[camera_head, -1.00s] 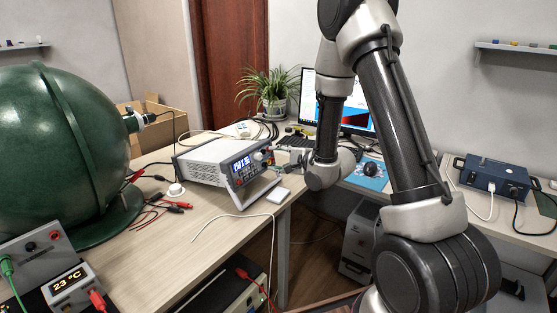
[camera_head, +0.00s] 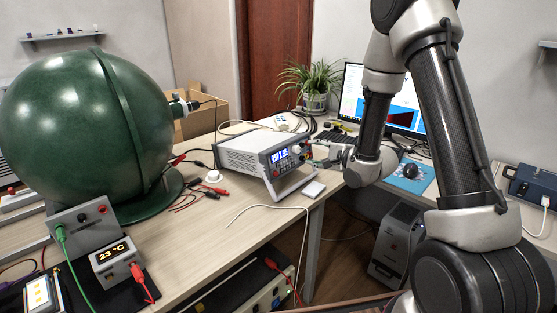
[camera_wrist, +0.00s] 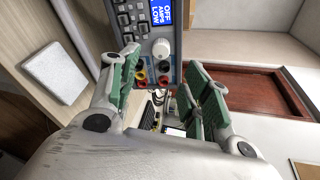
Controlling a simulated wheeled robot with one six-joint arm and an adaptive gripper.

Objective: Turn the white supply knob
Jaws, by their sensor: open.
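The white supply knob (camera_wrist: 161,48) is a round pale dial on the front panel of the power supply, below its blue display (camera_wrist: 162,12) in the wrist view. The panel's yellow, black and red sockets sit under the knob. In the head view the grey supply (camera_head: 238,153) stands tilted up on the wooden table, its front facing my arm. My gripper (camera_wrist: 164,66) is open, with its green-padded fingers spread on either side of the knob and sockets. It looks empty. In the head view my gripper (camera_head: 322,154) is close to the supply's front; exact contact cannot be told.
A small white box (camera_head: 313,189) lies before the supply, near the table edge. A large green sphere (camera_head: 85,125) stands at left. Red and black leads (camera_head: 205,192) and a white cable (camera_head: 265,208) lie on the table. A plant and monitor are behind.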

